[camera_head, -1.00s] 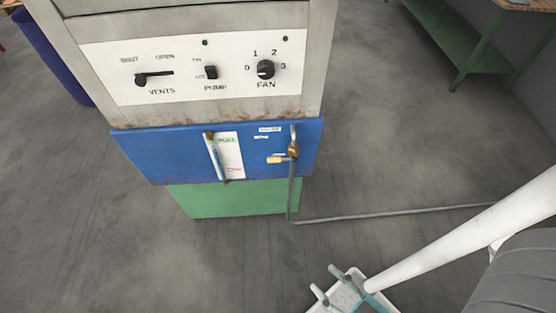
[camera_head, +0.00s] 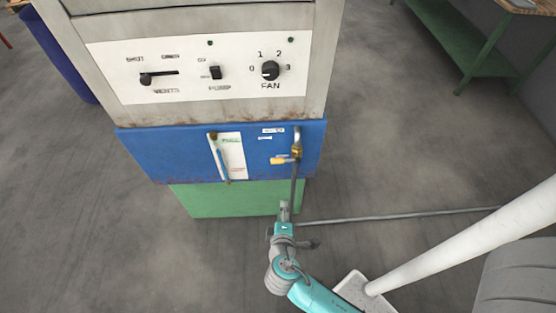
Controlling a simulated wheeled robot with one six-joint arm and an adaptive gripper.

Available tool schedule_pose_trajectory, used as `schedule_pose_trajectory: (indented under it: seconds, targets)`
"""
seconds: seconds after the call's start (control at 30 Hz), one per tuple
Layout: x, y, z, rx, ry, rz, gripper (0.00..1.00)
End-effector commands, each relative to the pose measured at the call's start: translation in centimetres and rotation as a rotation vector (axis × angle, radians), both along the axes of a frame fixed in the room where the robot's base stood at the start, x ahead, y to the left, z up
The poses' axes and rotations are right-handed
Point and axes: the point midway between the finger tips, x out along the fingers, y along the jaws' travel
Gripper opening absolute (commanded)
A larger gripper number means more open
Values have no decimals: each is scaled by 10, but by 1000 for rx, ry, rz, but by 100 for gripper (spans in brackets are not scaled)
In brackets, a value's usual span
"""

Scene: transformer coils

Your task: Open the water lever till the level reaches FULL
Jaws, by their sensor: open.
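The water lever (camera_head: 280,161) has a yellow handle. It points left from a brass valve (camera_head: 296,152) on the vertical pipe, at the right of the blue panel. Left of it is the sight tube (camera_head: 220,160), with a white scale (camera_head: 232,155) marked in green near the top and red near the bottom. The tube looks bluish, but its exact water level is too small to read. My gripper (camera_head: 284,208) is open and empty. In the picture it is below the lever, in front of the green base, and does not touch the lever. Its fingers are small and hard to separate.
Above is a panel with a vents slider (camera_head: 147,79), a pump switch (camera_head: 216,72) and a fan knob (camera_head: 270,70). A pipe (camera_head: 400,216) runs right along the floor. A green bench (camera_head: 455,45) stands at the back right.

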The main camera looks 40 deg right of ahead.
Motion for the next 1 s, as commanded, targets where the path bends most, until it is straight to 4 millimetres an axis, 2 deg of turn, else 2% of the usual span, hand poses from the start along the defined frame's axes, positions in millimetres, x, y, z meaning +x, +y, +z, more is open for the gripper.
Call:
schedule_pose_trajectory:
  seconds: [0.03,0.2,0.4,0.67,1.0]
  targets:
    - [19,1,10,-52,-8,-29,45]
    - [56,-1,45,-209,-20,-148,45]
    - [76,3,73,-305,-38,-241,45]
    - [84,-6,78,-323,-40,-264,45]
    - [111,-52,68,-323,-41,-267,45]
